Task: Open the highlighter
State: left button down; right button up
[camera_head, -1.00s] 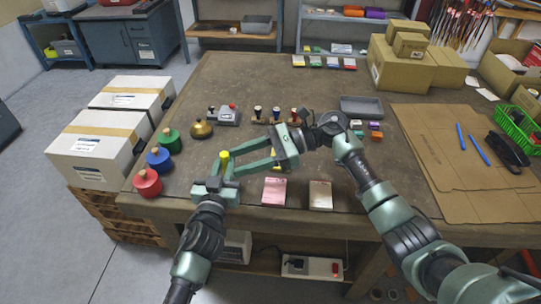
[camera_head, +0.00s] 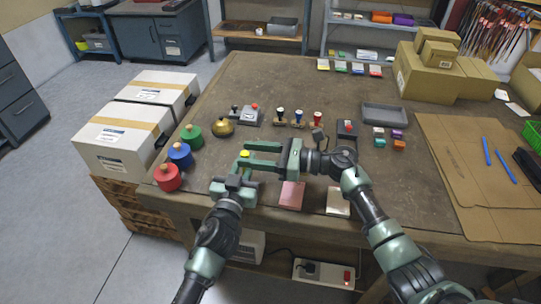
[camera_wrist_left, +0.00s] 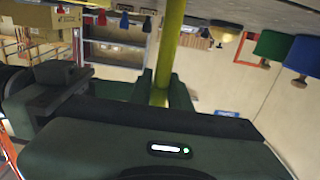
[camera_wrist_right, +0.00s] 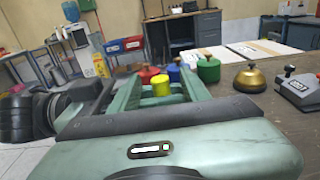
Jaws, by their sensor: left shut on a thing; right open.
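The yellow highlighter (camera_head: 244,153) stands upright above the near left edge of the table. My left gripper (camera_head: 237,182) is shut on its lower part; the left wrist view also shows the highlighter (camera_wrist_left: 169,45) rising from between the fingers (camera_wrist_left: 162,93). My right gripper (camera_head: 247,155) comes in sideways from the right, open, with its fingertips on either side of the highlighter's top. In the right wrist view the highlighter's top (camera_wrist_right: 161,86) shows between the two open fingers. I cannot tell whether either finger touches it.
Red (camera_head: 167,179), blue (camera_head: 180,155) and green (camera_head: 191,137) knobbed weights stand at the table's left edge. A brass bell (camera_head: 222,128) is behind the grippers. A pink pad (camera_head: 291,195) and a pale pad (camera_head: 338,203) lie near the front edge. The table's middle back is clear.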

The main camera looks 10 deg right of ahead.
jog(key=shift+x, duration=1)
grip_shut()
jog(key=shift+r, duration=0.15)
